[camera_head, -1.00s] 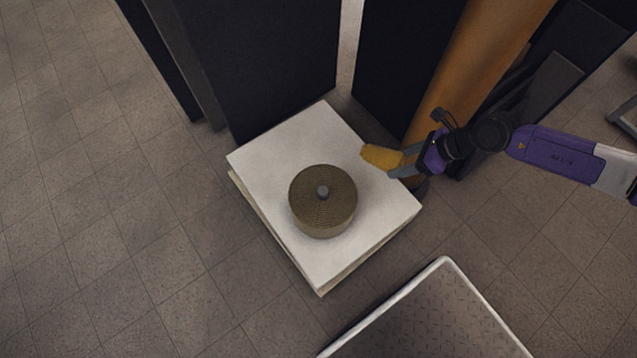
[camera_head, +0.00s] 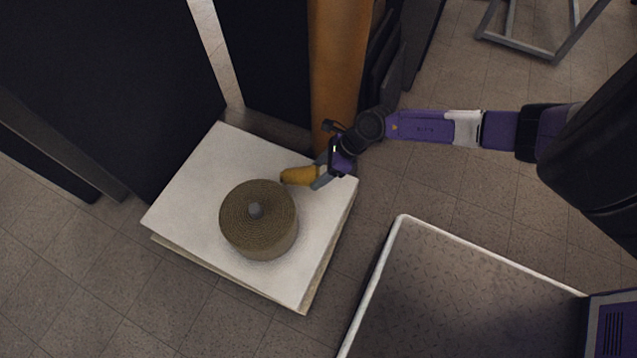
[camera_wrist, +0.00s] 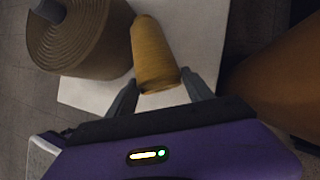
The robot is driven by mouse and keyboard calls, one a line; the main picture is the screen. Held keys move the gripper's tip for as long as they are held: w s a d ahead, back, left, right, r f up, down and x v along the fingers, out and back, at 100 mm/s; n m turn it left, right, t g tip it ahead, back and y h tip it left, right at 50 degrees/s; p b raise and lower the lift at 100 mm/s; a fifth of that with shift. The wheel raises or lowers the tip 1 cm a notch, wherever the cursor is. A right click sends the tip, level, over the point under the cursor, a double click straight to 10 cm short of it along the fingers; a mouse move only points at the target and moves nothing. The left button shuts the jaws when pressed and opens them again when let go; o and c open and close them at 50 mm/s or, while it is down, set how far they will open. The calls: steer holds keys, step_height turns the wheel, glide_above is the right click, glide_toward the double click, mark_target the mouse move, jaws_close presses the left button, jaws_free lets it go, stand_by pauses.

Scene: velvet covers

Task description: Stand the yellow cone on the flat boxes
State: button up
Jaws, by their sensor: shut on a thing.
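The yellow cone (camera_head: 298,176) is held in my gripper (camera_head: 322,172), over the right part of the flat boxes (camera_head: 190,190). It lies tilted nearly on its side, its far end pointing left toward a brown roll. In the wrist view, the cone (camera_wrist: 154,52) sits between the two fingers of my gripper (camera_wrist: 166,92), which are shut on its near end. The flat boxes are a low white stack on the floor, and their top also shows in the wrist view (camera_wrist: 205,35). I cannot tell whether the cone touches the box top.
A wide brown ribbed roll (camera_head: 262,232) with a grey core stands on the boxes, close left of the cone. An orange column (camera_head: 338,75) and dark panels (camera_head: 150,70) stand behind. A metal-edged platform (camera_head: 450,300) is at the lower right. Free white surface lies left of the roll.

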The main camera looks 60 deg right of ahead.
step_height(320, 180, down, 5)
steer(key=b, duration=0.2)
steer(key=shift+f+b, duration=0.1)
steer(key=shift+b, duration=0.25)
steer(key=o, duration=1.4)
